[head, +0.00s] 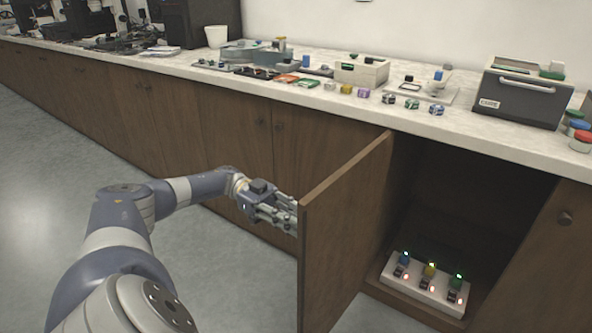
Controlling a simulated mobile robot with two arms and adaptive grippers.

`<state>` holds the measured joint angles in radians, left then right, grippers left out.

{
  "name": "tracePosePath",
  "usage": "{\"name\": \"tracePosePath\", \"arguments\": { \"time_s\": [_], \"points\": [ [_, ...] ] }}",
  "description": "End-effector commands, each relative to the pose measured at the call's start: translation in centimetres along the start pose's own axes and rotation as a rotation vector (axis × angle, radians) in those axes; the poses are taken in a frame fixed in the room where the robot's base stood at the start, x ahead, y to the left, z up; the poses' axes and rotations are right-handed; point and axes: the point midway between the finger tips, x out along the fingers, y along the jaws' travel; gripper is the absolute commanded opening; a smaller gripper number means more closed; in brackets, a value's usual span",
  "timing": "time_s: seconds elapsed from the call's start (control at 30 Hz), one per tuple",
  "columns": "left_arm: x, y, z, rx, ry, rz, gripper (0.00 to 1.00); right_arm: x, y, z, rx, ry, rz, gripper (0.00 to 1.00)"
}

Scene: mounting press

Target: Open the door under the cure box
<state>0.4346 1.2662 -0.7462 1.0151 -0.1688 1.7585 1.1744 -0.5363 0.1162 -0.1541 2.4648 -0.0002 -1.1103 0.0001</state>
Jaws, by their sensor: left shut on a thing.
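The cure box (512,94), grey with a silver handle and a "CURE" label, stands on the right part of the counter. The brown wooden door (345,235) below it stands wide open, swung out from its left edge towards me. My left gripper (287,215) is at the outer face of the door, by its free edge, shut on the door's knob. The knob and the fingertips are mostly hidden by the door's edge. My right gripper is not in view.
Inside the open cabinet, a white block (428,288) holds several coloured switches with small lights. The countertop (300,88) carries small coloured blocks, trays and a white cup (217,37). A closed door with a round knob (565,218) is at right. The floor at left is clear.

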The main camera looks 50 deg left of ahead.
Motion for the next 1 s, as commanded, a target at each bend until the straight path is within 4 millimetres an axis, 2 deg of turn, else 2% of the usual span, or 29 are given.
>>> {"name": "tracePosePath", "arguments": {
  "time_s": [0.13,0.17,0.23,0.53,0.67,0.77,1.0],
  "points": [
    [0.0,0.0,0.1,-0.001,-0.002,0.000,0.00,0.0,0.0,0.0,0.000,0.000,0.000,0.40],
    [0.0,0.0,0.1,-0.001,-0.002,0.000,0.28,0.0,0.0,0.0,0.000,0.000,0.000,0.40],
    [0.0,0.0,0.1,-0.001,-0.002,0.000,0.43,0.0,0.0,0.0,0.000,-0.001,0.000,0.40],
    [0.0,0.0,0.0,0.000,-0.001,0.000,0.44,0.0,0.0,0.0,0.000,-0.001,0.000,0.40],
    [0.0,0.0,-0.7,0.002,-0.001,0.001,0.44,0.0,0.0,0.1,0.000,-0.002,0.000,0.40],
    [-0.1,0.1,-2.1,0.003,-0.003,0.002,0.44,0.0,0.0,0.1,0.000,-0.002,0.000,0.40],
    [0.0,0.0,-6.8,0.003,-0.003,0.001,0.44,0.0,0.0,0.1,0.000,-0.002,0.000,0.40]
  ]
}}
